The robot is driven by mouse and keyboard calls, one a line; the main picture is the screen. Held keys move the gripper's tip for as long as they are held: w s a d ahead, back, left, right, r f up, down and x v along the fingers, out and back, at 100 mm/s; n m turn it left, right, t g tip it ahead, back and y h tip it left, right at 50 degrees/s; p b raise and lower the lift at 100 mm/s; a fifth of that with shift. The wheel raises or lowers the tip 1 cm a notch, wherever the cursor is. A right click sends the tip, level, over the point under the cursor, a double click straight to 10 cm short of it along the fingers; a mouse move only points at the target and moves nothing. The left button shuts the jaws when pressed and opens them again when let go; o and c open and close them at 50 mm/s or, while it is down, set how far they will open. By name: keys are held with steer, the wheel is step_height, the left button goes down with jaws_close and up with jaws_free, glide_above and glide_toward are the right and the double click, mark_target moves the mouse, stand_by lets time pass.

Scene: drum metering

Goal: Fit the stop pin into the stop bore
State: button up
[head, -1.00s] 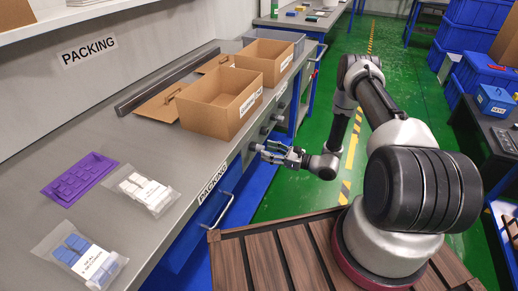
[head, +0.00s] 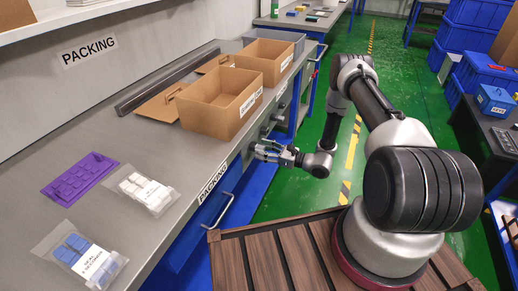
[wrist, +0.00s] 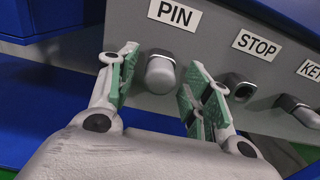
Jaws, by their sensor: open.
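The stop pin (wrist: 160,73) shows in the wrist view as a grey, rounded-end piece under the PIN label (wrist: 174,14), seated in the grey front panel. The stop bore (wrist: 240,87) is a dark round hole with a metal rim under the STOP label (wrist: 257,45), to the right of the pin. My gripper (wrist: 164,82) is open, its green-padded fingers on either side of the pin with gaps visible at both sides. In the head view my gripper (head: 268,152) is at the bench's front face, where pin and bore are too small to make out.
Right of the bore, a hex-ended metal piece (wrist: 298,108) sits under a partly visible label starting KE.

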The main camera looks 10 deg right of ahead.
stand_by(0.3)
jaws_close()
steer(key=shift+d, duration=0.1)
steer(key=shift+v, duration=2.95)
steer(key=v, duration=0.4)
